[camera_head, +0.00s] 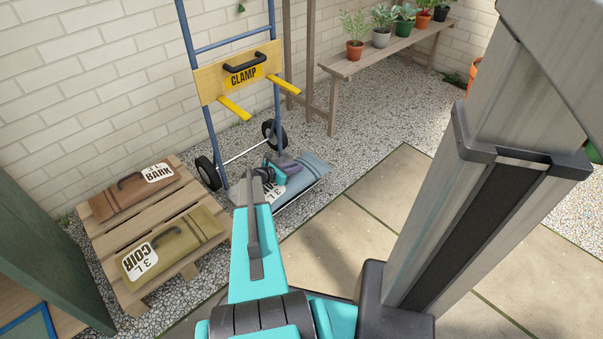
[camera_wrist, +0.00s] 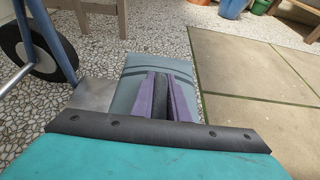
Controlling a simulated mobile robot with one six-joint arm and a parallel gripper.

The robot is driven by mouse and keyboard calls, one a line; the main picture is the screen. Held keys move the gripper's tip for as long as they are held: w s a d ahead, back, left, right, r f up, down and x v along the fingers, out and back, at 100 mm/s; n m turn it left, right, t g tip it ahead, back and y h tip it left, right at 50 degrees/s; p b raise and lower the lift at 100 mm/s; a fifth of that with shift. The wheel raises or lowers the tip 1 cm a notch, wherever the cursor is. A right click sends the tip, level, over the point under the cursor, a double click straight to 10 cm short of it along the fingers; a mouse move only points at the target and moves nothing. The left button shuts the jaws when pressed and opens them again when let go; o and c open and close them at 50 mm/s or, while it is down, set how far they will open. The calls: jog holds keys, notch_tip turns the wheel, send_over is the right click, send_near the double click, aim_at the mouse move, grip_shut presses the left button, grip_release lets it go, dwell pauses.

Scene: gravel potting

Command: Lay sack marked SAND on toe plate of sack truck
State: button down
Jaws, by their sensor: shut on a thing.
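A blue-grey sack (camera_head: 312,170) with a white label lies at the foot of the blue sack truck (camera_head: 188,27), on or just over its toe plate (camera_head: 297,199). Its label is partly hidden by my arm, so only "3 L" reads clearly. My gripper (camera_head: 283,165) is at the sack and shut on its dark handle. In the wrist view the purple fingers (camera_wrist: 163,99) close around the handle, with the blue sack (camera_wrist: 132,72) below. Whether the sack's underside touches the plate is hidden. The truck's yellow CLAMP board (camera_head: 208,84) is above and behind.
A wooden pallet (camera_head: 98,239) at left bears a brown BARK sack (camera_head: 131,196) and an olive COIR sack (camera_head: 193,232). A bench (camera_head: 349,69) with several potted plants stands behind at right. Paving slabs (camera_head: 345,243) are clear at right.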

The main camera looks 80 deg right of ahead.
jog(key=w+d+b, duration=0.1)
jog(key=w+b, duration=0.1)
jog(key=w, duration=0.6)
jog(key=shift+w+d, duration=0.25)
jog(key=shift+w, duration=0.1)
jog(key=shift+f, duration=0.1)
jog(key=shift+f, duration=0.15)
notch_tip(320, 180, down, 3)
jog(key=shift+f+b, duration=0.15)
jog(key=shift+b, duration=1)
